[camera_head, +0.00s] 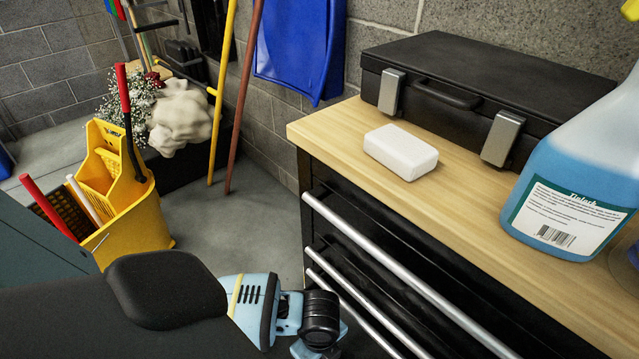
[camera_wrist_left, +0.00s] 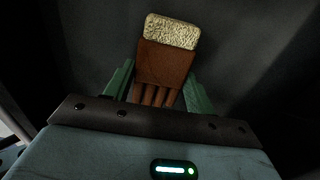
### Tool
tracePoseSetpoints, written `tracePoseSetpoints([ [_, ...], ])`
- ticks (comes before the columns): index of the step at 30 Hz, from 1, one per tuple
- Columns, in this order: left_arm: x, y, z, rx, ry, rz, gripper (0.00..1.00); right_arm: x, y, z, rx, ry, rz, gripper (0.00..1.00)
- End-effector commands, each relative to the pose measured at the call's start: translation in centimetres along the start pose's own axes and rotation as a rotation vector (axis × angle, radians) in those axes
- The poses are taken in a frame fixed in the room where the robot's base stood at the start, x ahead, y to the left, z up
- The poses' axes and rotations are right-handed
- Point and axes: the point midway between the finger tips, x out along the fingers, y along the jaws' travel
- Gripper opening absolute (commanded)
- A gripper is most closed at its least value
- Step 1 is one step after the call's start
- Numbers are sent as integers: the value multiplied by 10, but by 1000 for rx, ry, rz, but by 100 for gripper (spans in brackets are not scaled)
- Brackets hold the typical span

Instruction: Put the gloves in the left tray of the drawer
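In the left wrist view, brown gloves (camera_wrist_left: 165,62) with a fuzzy tan cuff fill the gap between the green fingers of my left gripper (camera_wrist_left: 161,82). Both fingers appear to touch the gloves' sides, and the glove fingers point back to the gripper body. In the head view my left arm reaches in low from the left, beside the cabinet; its gripper and the gloves are out of that view. The drawers (camera_head: 390,268) have silver bar handles and look shut; no tray shows. My right gripper is in neither view.
On the wooden cabinet top (camera_head: 470,225) are a white block (camera_head: 401,152), a black case (camera_head: 455,85) and a blue spray bottle (camera_head: 575,175). A yellow mop bucket (camera_head: 140,225) stands at the left. Grey floor (camera_head: 240,225) is clear between bucket and cabinet.

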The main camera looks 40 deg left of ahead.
Motion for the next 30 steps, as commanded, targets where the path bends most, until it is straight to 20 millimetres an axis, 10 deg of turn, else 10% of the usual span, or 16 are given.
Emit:
tracePoseSetpoints([
  [16,-7,0,0,1,0,0,76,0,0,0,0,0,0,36],
  [30,-94,-1,0,1,0,-4,76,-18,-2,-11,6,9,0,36],
])
